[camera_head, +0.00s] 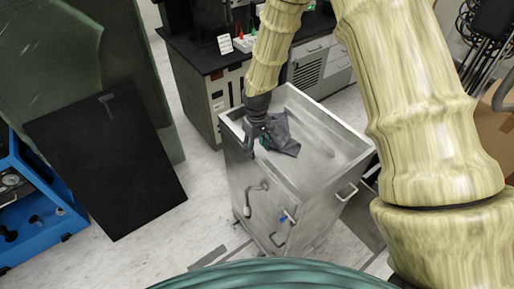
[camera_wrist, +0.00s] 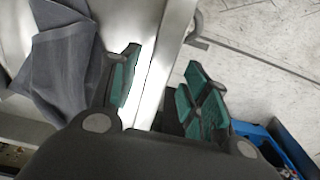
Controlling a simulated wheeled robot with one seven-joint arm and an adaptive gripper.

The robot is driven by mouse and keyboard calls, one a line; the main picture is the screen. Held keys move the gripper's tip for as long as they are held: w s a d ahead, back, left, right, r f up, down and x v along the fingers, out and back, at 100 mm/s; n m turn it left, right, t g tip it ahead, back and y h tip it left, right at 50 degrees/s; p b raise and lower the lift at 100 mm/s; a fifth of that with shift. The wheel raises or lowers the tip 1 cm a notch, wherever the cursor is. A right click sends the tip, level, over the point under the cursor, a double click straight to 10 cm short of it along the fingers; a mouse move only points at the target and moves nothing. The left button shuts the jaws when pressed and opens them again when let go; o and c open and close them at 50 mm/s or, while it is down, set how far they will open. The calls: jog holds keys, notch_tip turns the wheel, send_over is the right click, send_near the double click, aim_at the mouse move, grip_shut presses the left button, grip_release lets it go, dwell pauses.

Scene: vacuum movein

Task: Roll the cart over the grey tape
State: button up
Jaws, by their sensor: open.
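The grey metal cart (camera_head: 255,195) stands upright on the floor, with a walled tray top and handles on its front and right sides. My gripper (camera_head: 257,138) is over the tray's left wall. In the wrist view, my gripper (camera_wrist: 161,62) is open, one finger over the tray side and the other over the floor side, with the cart's rim (camera_wrist: 170,50) between them. I cannot tell whether the fingers touch it. A strip of grey tape (camera_head: 208,257) lies on the floor at the cart's front left. Tape beneath the cart is hidden.
A dark grey cloth (camera_head: 283,135) lies in the tray and also shows in the wrist view (camera_wrist: 60,65). A black panel (camera_head: 108,155) and blue unit (camera_head: 25,200) stand left. A black-topped bench (camera_head: 210,55) is behind the cart. Floor (camera_head: 150,235) is clear at front left.

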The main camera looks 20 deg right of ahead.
jog(key=shift+f, duration=1)
jog(key=shift+c, duration=0.4)
grip_shut()
